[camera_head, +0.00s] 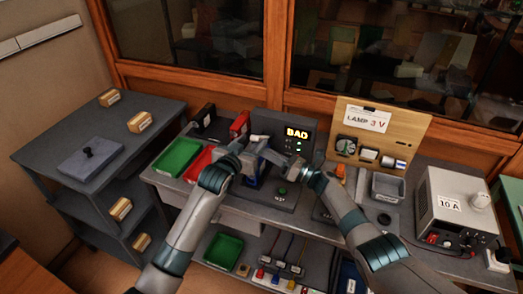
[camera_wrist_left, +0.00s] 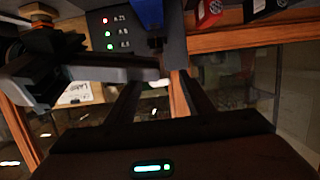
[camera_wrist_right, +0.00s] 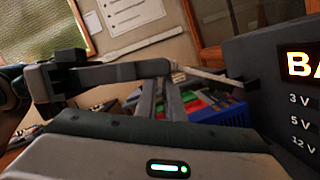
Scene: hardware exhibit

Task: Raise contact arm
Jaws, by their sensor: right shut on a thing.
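The tester (camera_head: 285,130) stands at the back of the bench, its display reading BAD. The contact arm appears as a pale bar (camera_wrist_right: 208,76) running toward the tester in the right wrist view. My right gripper (camera_wrist_right: 162,90) is shut on its near end, though the grip is partly hidden. A blue block (camera_wrist_right: 225,110) sits below the bar; it also shows in the left wrist view (camera_wrist_left: 148,13). My left gripper (camera_wrist_left: 163,85) is close beside the right one, its fingers apart. In the head view both grippers meet in front of the tester, overlapping the blue block.
A green tray (camera_head: 176,159) and a red tray (camera_head: 199,165) lie left of the grippers. A lamp board (camera_head: 405,130), a grey bin (camera_head: 387,188) and a power supply (camera_head: 452,208) stand to the right. A dark side table (camera_head: 60,125) is at left.

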